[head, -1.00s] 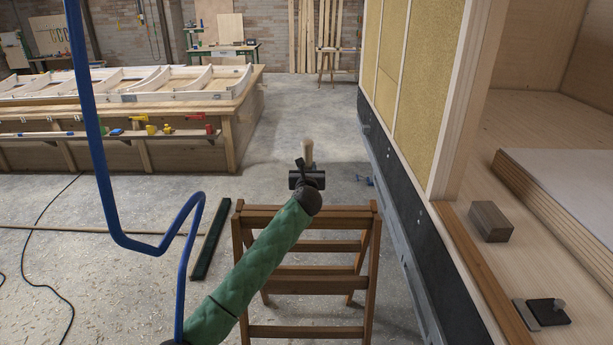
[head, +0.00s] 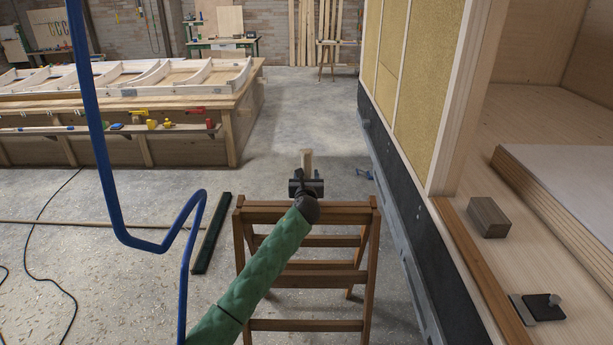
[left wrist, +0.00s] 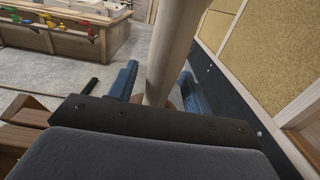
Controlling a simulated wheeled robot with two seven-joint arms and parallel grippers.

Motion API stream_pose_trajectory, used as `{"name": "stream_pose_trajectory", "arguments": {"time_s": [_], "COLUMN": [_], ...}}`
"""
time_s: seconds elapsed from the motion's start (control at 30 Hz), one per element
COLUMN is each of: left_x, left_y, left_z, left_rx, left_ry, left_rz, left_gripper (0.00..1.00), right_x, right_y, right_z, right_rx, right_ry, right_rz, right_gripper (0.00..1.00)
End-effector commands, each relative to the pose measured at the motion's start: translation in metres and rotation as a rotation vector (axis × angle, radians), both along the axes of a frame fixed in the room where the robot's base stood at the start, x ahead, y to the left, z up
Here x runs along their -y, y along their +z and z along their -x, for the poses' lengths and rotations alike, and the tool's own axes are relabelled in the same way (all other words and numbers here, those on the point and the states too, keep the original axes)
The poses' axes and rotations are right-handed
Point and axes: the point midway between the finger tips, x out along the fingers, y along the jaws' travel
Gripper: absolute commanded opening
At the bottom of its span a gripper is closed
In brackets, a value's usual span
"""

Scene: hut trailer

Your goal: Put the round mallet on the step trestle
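The round mallet (head: 306,159) shows in the head view only as a short pale wooden piece standing up beyond my left gripper (head: 306,178). The brown wooden step trestle (head: 262,215) stands on the floor below my left arm. My left gripper is in the air at the far side of its top, apart from it as far as I can see. My right gripper is out of view.
The trailer wall (head: 415,90) and its dark lower edge stand close on the right. A wooden block (head: 488,217) lies on the trailer floor. A dark green bar (head: 212,233) lies left of the trestle. A long workbench (head: 190,148) stands at back left.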

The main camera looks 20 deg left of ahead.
Motion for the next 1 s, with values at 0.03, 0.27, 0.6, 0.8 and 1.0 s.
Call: {"name": "stream_pose_trajectory", "arguments": {"time_s": [0.03,0.27,0.6,0.8,1.0], "left_x": [0.0,0.0,0.01,0.021,0.029], "left_y": [0.0,0.001,-0.001,-0.001,0.0], "left_z": [0.0,0.0,0.035,0.073,0.102], "left_rx": [0.0,0.0,0.001,0.001,0.001], "left_ry": [0.0,0.0,-0.002,-0.002,0.0], "left_rz": [0.0,0.001,0.0,0.0,0.0], "left_gripper": [0.5,0.5,0.5,0.5,0.5], "right_x": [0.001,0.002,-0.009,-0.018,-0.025], "right_y": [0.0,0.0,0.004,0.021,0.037], "right_z": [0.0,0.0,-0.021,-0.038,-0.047], "right_rx": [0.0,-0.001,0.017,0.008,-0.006], "right_ry": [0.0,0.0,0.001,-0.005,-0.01], "right_rz": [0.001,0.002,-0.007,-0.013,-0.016], "right_gripper": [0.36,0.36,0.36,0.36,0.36]}}
